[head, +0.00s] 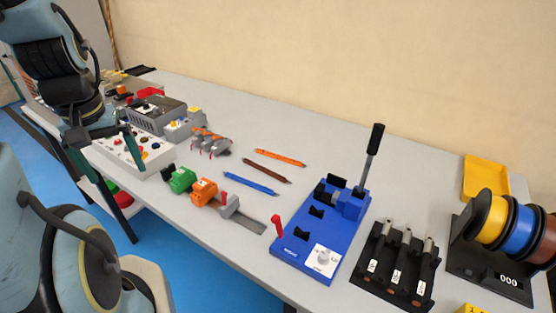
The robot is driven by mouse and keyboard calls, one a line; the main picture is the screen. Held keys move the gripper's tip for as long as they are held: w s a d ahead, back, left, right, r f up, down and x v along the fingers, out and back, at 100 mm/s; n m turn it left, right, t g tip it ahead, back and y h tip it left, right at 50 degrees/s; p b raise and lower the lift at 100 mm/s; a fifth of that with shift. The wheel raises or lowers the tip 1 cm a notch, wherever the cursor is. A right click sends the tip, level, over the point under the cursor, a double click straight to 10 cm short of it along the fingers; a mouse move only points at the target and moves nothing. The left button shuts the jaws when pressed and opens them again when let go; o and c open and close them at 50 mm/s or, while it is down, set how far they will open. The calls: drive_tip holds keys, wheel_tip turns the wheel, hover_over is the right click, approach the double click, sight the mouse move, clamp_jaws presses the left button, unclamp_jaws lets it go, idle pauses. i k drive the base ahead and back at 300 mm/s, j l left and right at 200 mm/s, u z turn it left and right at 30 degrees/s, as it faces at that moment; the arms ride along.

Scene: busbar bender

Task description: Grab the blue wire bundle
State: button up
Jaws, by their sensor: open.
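The blue wire bundle (250,182) is a thin, straight bundle lying flat and diagonally on the grey table. A brown bundle (267,167) and an orange bundle (280,158) lie behind it, roughly parallel and apart from it. My gripper (112,156) is at the left, over the near edge of the table by a white control box. It is open, and I see nothing between its fingers. It is well to the left of the blue bundle and apart from it.
Green (181,180) and orange (203,192) blocks stand in front of the blue bundle. A blue bender (322,235), a black tool rack (395,265) and wire spools (520,232) stand to the right. Grey clamps (210,143) lie left. Table around the bundles is clear.

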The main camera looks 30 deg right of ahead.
sight(265, 189)
drive_tip(key=i+j+z, duration=0.1)
drive_tip(key=i+j, duration=0.65)
